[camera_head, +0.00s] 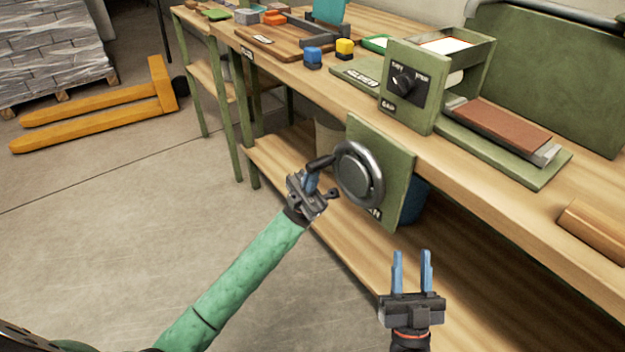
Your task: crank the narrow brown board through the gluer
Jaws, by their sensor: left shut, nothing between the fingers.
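The gluer (419,112) is a green machine on the bench with a dial on its front. A narrow reddish-brown board (503,125) lies on the bed to the right of the gluer. The crank wheel (378,178) is a dark grey ring on a green panel (401,165) below the bench's front edge. Its dark handle (321,162) sticks out to the left. My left gripper (311,179) is shut and empty at the handle; I cannot tell whether it touches it. My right gripper (412,256) is open and empty, in front of the bench, below and right of the wheel.
The wooden bench (478,166) runs along the right, with a lower shelf (283,160). A tan wooden piece (597,228) lies at right. An orange pallet jack (95,118) stands on open floor.

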